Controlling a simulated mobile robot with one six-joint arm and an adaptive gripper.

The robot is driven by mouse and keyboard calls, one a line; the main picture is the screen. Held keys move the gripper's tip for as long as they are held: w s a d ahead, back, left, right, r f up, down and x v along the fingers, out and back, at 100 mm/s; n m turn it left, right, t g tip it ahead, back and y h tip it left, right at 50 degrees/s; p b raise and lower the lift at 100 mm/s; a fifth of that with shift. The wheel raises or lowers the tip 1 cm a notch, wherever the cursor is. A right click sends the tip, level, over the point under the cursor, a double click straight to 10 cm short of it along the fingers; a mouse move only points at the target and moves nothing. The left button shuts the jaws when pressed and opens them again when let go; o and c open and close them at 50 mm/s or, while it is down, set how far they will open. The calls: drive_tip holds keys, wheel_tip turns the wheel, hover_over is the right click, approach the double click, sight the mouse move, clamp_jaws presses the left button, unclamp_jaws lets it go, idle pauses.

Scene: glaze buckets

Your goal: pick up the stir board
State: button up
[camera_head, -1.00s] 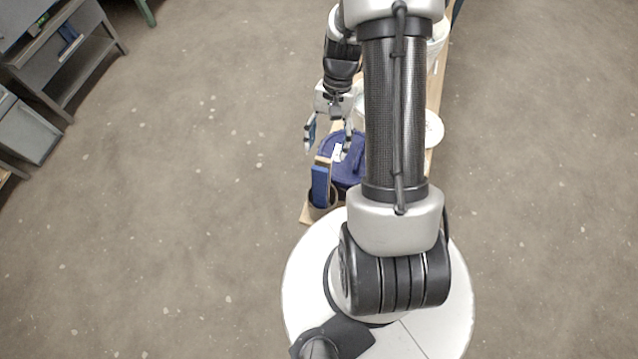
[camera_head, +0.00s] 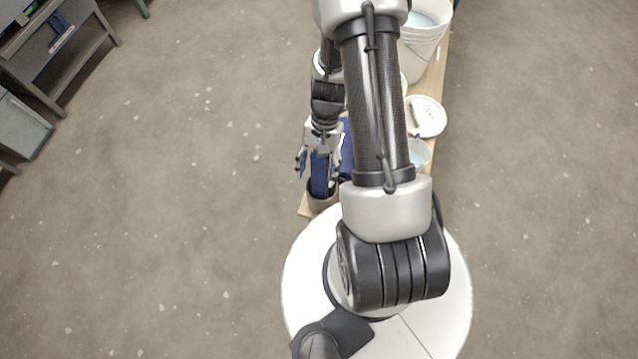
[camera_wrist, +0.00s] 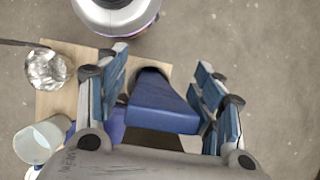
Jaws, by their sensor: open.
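The stir board looks to be the flat blue-faced board (camera_head: 320,176) standing upright in a dark round holder (camera_head: 322,198) at the near left of the wooden bench. In the wrist view the blue board (camera_wrist: 162,106) lies between the two finger pads, with a gap on each side. My gripper (camera_head: 318,168) is open around the board's upper part in the head view. It also shows in the wrist view (camera_wrist: 165,98), with neither finger clearly touching the board. The board's lower part is hidden in the holder.
A dark blue cloth-like item (camera_head: 347,150) lies just behind the holder. A white bucket (camera_head: 425,50), a round white lid (camera_head: 426,117) and a small cup (camera_head: 419,154) stand along the bench. A shiny metal vessel (camera_wrist: 47,68) shows in the wrist view.

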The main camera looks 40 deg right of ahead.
drive_tip(key=shift+s+a+f, duration=0.1)
drive_tip(key=shift+f, duration=0.25)
drive_tip(key=shift+r, duration=0.1)
drive_tip(key=shift+c, duration=0.6)
drive_tip(key=c, duration=1.3)
drive_tip(key=shift+o, duration=0.2)
drive_tip(key=shift+r, duration=0.1)
